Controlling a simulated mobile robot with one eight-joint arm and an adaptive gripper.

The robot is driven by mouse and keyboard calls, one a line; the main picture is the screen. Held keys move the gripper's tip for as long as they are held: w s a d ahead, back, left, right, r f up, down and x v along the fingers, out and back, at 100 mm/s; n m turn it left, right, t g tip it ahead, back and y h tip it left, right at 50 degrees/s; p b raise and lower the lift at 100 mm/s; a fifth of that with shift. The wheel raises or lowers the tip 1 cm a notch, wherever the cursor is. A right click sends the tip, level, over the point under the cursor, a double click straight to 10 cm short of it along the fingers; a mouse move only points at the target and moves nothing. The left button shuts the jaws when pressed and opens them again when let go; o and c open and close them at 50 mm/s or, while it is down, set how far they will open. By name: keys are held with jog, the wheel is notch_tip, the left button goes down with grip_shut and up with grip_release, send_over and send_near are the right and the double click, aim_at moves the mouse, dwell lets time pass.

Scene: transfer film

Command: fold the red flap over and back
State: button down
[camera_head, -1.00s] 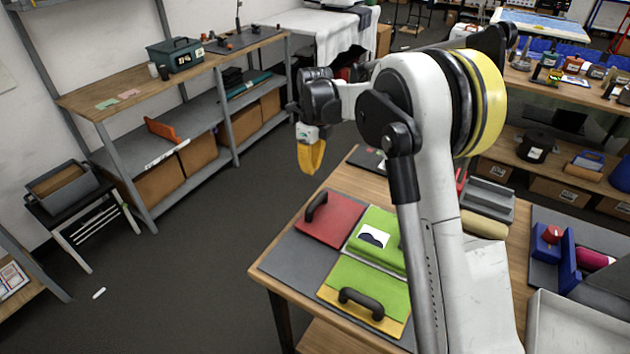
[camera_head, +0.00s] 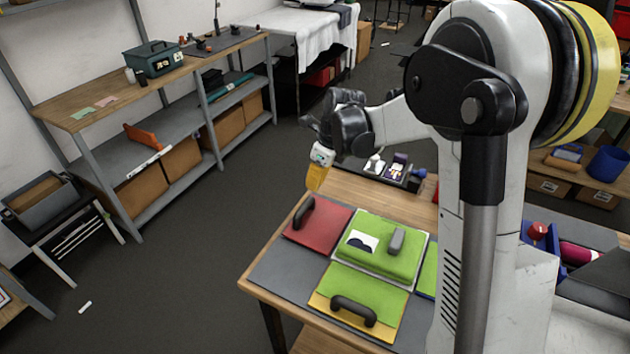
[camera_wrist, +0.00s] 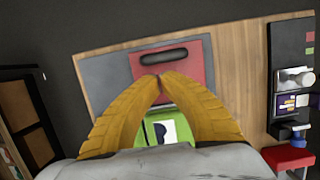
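The red flap (camera_head: 322,231) lies flat at the back left of a grey board (camera_head: 283,263) on the wooden table. Its dark handle (camera_head: 304,212) runs along its left edge. In the wrist view the red flap (camera_wrist: 190,66) shows beyond my fingertips, with its handle (camera_wrist: 165,57) at the far edge. My gripper (camera_head: 315,187) hangs in the air above and behind the red flap, apart from it. In the wrist view my yellow fingers (camera_wrist: 160,76) meet at their tips with nothing visible between them.
A green pad (camera_head: 388,262) with a white card and a grey grip sits right of the flap. A yellow-edged green flap (camera_head: 365,291) with a dark handle is in front. Small items (camera_head: 398,170) stand at the table's back.

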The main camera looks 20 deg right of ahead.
aim_at(305, 208)
jog(key=b+x, duration=0.2)
jog(key=x, duration=0.8)
jog(key=shift+f, duration=0.1)
jog(key=shift+b+x, duration=0.95)
jog(key=shift+x, duration=0.15)
jog(key=shift+a, duration=0.1)
